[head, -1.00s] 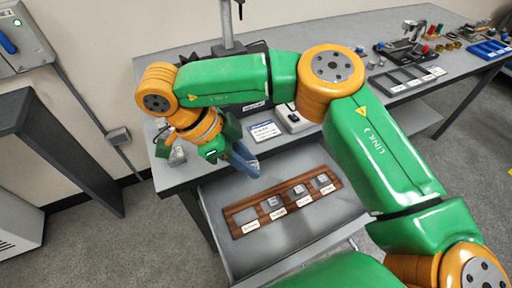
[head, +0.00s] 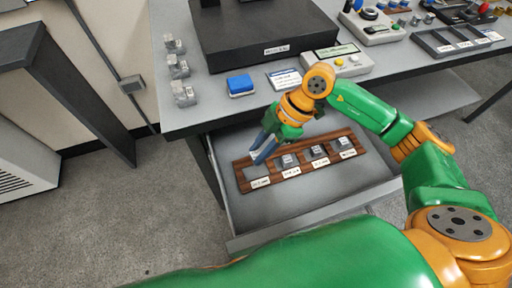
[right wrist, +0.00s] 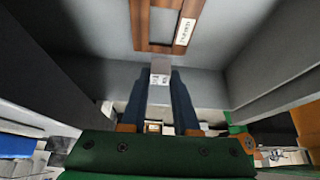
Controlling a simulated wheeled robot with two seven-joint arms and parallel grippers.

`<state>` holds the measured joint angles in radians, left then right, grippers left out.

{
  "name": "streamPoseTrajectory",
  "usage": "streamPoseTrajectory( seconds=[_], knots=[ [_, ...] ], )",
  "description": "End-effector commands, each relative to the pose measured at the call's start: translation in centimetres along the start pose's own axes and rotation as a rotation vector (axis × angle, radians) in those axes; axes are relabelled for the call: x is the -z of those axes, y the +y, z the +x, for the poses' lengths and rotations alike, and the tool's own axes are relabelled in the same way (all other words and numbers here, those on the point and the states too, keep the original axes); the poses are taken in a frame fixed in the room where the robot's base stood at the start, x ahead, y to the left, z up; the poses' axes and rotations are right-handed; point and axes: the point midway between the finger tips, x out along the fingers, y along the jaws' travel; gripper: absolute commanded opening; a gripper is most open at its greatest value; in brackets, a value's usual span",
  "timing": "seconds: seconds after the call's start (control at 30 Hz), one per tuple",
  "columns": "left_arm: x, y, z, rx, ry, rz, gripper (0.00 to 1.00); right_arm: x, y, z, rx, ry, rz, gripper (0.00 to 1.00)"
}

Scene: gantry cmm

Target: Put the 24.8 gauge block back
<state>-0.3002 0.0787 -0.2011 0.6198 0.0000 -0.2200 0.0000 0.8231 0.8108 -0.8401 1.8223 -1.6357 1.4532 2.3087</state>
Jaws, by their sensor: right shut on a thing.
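My right gripper (head: 261,151) is over the left part of the wooden rack (head: 305,177) in the open drawer. In the right wrist view its two blue fingers (right wrist: 161,92) are shut on a small grey gauge block (right wrist: 160,66) with a pale label. That block is hard to make out in the head view. The leftmost rack slot (head: 256,173) is empty, just below the fingertips. The other slots hold grey blocks (head: 288,161), (head: 317,151), (head: 343,143). Labels line the rack's front; I cannot read their numbers. My left gripper is out of view.
The bench top (head: 206,105) lies behind the drawer (head: 300,208). On it stand several small grey blocks at the left edge (head: 184,94), a blue pad (head: 240,85), a card (head: 284,79), a button box (head: 343,63) and a black plate (head: 265,35).

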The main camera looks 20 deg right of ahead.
Motion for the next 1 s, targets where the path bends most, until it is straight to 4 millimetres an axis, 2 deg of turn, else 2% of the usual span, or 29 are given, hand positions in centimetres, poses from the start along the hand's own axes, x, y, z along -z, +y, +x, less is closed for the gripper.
streamPoseTrajectory(
  seconds=[0.17, 0.47, 0.63, 1.0],
  knots=[
    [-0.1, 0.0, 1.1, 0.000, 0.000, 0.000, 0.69, -0.6, 0.1, 0.8, -0.013, 0.001, 0.022, 0.00],
    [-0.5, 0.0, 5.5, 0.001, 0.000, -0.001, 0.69, -2.6, 0.0, 4.4, -0.010, 0.000, 0.019, 0.00],
    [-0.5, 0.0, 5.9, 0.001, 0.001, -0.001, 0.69, -3.1, 0.0, 5.4, -0.008, 0.001, 0.021, 0.00],
    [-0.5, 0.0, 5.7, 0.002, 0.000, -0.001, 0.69, -3.1, 0.0, 5.3, -0.008, 0.000, 0.019, 0.00]
  ],
)
